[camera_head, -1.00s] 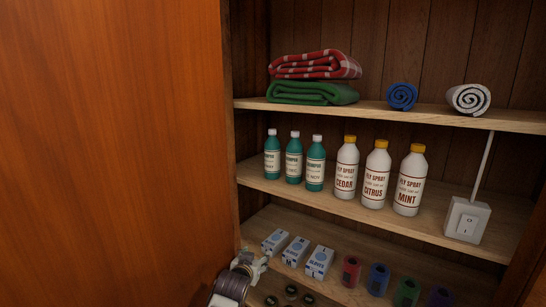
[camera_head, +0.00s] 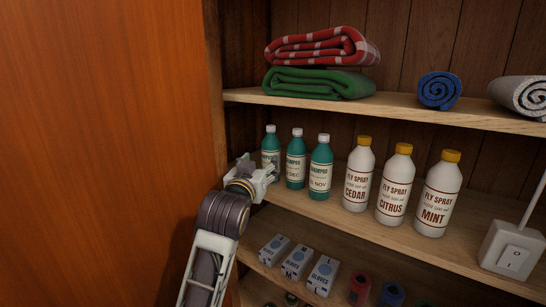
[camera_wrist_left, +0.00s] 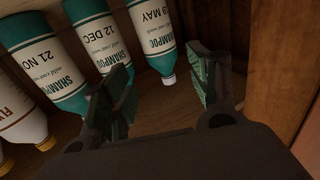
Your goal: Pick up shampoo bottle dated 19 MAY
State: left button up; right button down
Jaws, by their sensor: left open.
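Three green shampoo bottles with white caps stand in a row on the middle shelf. The 19 MAY bottle (camera_head: 270,145) is leftmost in the head view, its lower part hidden behind my left gripper (camera_head: 262,172). In the left wrist view, which is upside down, its label (camera_wrist_left: 155,32) reads 19 MAY. There the left gripper (camera_wrist_left: 163,82) is open and empty, with the 19 MAY bottle ahead, showing between its fingers. The 12 DEC bottle (camera_head: 295,160) stands beside it, then the 21 NOV bottle (camera_head: 320,168). My right gripper is not in view.
A wooden side wall (camera_wrist_left: 285,70) is close to the gripper. Towels lie on the upper shelf (camera_head: 400,108); glove boxes (camera_head: 297,262) are below.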

aim_at(269, 150)
pick_arm(q)
jog(key=shift+s+r, duration=0.1)
jog(key=shift+r, duration=0.1)
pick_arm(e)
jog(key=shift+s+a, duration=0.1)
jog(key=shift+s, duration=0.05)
pick_arm(q)
jog(key=shift+p+x, duration=1)
jog(key=shift+x, duration=3.3)
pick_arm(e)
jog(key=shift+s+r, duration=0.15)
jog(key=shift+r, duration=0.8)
pick_arm(q)
jog(key=shift+p+x, duration=0.75)
jog(key=shift+x, duration=0.65)
jog(key=shift+p+x, duration=0.3)
jog(key=shift+x, duration=0.9)
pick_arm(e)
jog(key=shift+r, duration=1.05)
pick_arm(q)
jog(key=shift+s+f, duration=0.1)
